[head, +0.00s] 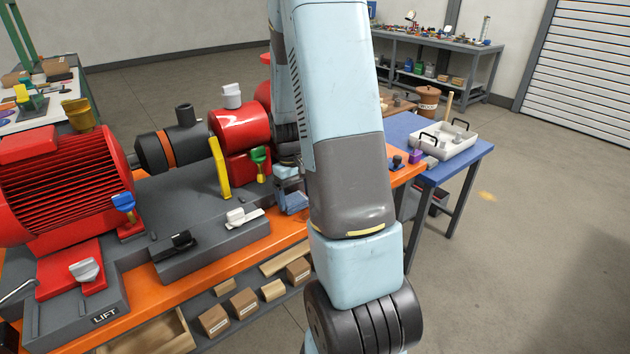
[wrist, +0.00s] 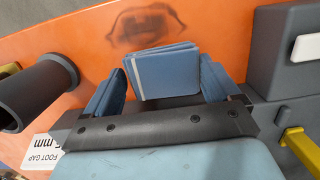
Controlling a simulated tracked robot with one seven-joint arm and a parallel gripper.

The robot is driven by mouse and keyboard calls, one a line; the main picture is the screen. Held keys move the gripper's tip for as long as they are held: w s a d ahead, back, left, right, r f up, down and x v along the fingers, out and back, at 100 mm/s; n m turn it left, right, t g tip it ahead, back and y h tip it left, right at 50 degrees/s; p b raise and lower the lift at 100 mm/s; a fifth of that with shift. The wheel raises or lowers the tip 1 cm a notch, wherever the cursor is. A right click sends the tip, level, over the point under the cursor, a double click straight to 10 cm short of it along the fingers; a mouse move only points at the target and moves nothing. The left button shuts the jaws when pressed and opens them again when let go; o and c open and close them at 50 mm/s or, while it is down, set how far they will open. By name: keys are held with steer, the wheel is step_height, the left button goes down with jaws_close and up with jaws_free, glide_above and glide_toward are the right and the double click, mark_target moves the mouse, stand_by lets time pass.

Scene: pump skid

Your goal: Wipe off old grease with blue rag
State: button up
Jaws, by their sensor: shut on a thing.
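The folded blue rag (wrist: 165,72) sits between the fingers of my gripper (wrist: 160,82) in the wrist view. The gripper is shut on it. The old grease (wrist: 147,20) is a dark, curved smear on the orange bench top, just beyond the rag's far edge in the wrist view. I cannot tell whether the rag touches the bench. In the head view my gripper (head: 291,197) is low over the orange bench, partly behind my arm, and the grease is hidden there.
In the wrist view a dark round pipe end (wrist: 40,92) is at left, and a dark block (wrist: 285,45) and yellow bar (wrist: 302,150) are at right. In the head view the red pump (head: 238,125) stands close by, and a white tray (head: 445,143) rests on a blue table.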

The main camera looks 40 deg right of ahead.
steer(key=shift+s+a+r, duration=0.15)
steer(key=shift+r, duration=0.4)
steer(key=shift+s+a+r, duration=0.1)
steer(key=shift+a+r, duration=0.05)
steer(key=shift+r, duration=0.4)
steer(key=shift+w+a+r, duration=0.15)
steer(key=shift+w+r, duration=0.15)
steer(key=shift+r, duration=0.3)
steer(key=shift+s+r, duration=0.1)
steer(key=shift+r, duration=1.9)
steer(key=shift+f, duration=0.1)
